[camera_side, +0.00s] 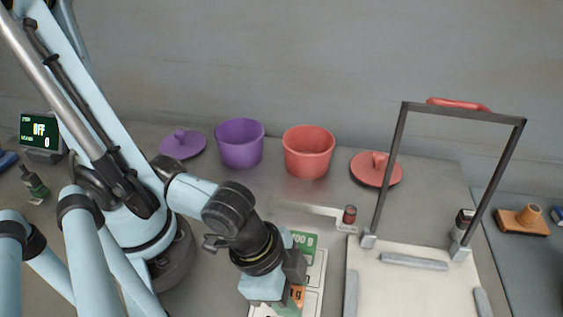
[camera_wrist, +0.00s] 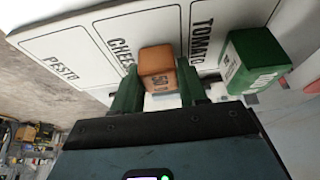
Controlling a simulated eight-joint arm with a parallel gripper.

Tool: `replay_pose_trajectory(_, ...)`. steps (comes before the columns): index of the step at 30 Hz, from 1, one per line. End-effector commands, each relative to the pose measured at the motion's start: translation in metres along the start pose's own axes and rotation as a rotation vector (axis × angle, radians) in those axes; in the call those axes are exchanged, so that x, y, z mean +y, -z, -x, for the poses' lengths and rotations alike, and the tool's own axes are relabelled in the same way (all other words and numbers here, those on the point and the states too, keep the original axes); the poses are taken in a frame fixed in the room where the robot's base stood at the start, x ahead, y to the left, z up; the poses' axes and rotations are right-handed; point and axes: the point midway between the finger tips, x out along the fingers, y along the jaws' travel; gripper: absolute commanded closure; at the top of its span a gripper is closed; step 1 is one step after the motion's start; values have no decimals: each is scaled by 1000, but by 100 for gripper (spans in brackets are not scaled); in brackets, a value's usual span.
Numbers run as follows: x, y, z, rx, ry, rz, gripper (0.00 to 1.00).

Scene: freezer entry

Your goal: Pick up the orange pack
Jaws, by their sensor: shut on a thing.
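The orange pack (camera_wrist: 157,66) is between the two green fingers of my gripper (camera_wrist: 159,88) in the wrist view, and the gripper is shut on it. A "50" marking shows on its face. It is over the middle of a white board (camera_wrist: 68,46) with PESTO, CHEESE and TOMATO labels, partly covering CHEESE. I cannot tell whether it touches the board. In the side view only a small part of the orange pack (camera_side: 298,294) shows below my wrist. A green pack (camera_wrist: 256,60) is just right of my gripper, by the TOMATO label; it also shows in the side view (camera_side: 303,241).
A purple pot (camera_side: 240,145), a red pot (camera_side: 308,152), a purple lid (camera_side: 183,146) and a red lid (camera_side: 375,170) stand behind. An upright grey frame with a red handle (camera_side: 458,104) rises over a pale tray (camera_side: 415,292) at right. A display (camera_side: 40,132) reads OFF.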

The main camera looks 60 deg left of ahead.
Motion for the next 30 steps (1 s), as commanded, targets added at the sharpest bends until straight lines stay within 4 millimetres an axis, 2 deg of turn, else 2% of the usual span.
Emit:
replay_pose_trajectory(2, 0, 0, 0, 0, 0, 0, 88)
replay_pose_trajectory(17, 0, 2, 4, 0, 0, 0, 88)
replay_pose_trajectory(23, 0, 6, 14, 0, 0, 0, 88)
replay_pose_trajectory(30, 0, 14, 34, 0, 0, 0, 88)
